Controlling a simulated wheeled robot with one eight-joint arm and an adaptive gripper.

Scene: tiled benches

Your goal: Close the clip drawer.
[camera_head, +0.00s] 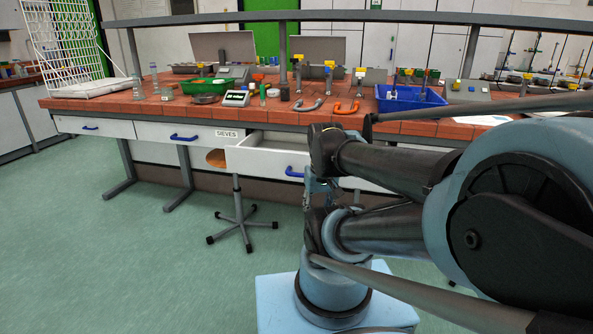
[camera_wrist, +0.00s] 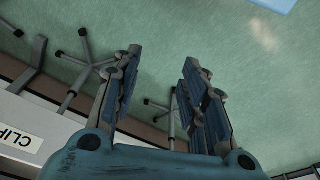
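One white drawer (camera_head: 262,160) with a blue handle (camera_head: 294,172) stands pulled out from the bench in the head view. Its right part is hidden behind my arm. In the wrist view, a white front at the lower left carries a partly cut-off label reading "CLIP" (camera_wrist: 20,140). My gripper (camera_wrist: 160,62) has its two fingers spread apart with nothing between them. In the head view my gripper (camera_head: 320,188) is partly hidden by my arm and appears close to the right of the blue handle; I cannot tell whether they touch.
A drawer labelled "SIEVES" (camera_head: 228,134) is shut to the left of the open one. A wheeled stool base (camera_head: 240,232) stands on the floor below, left of my base. The tiled benchtop (camera_head: 185,112) holds trays, clamps and a blue crate (camera_head: 410,98). Green floor (camera_head: 110,260) is free at left.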

